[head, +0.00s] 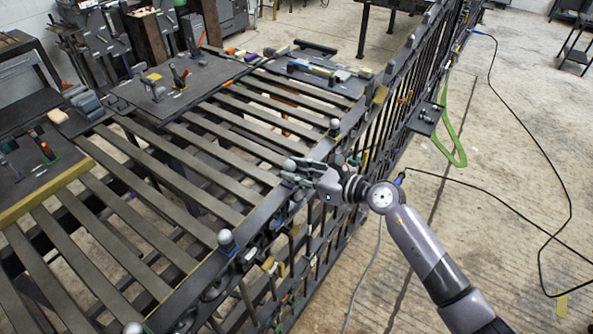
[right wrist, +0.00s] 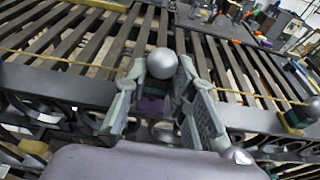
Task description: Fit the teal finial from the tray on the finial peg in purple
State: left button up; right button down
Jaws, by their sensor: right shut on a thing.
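My right gripper (head: 297,170) is at the gate's top rail, near its middle in the head view. It is shut on a finial (head: 289,165) with a silver ball; the ball also shows between the fingers (right wrist: 163,68) in the right wrist view. A dark teal collar (right wrist: 155,88) is under the ball. A purple part (right wrist: 150,106) shows directly below the collar, and purple shows by the rail (head: 287,184) in the head view. The fingers hide much of the joint, so I cannot tell whether the finial is fully seated. My left gripper is not in view.
Other ball finials stand along the rail, one nearer (head: 225,239) and one farther (head: 335,127). A small dark tray (head: 424,116) is on the gate's right side, with a green hose (head: 462,150) beside it. The slatted bench (head: 190,165) fills the left; open floor lies right.

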jog(key=shift+f+b, duration=0.7)
jog(key=shift+f, duration=0.1)
jog(key=c, duration=1.3)
grip_release()
jog(key=shift+s+d, duration=0.1)
jog(key=v, duration=1.1)
jog(key=shift+s+d, duration=0.2)
jog(key=shift+d, duration=0.15)
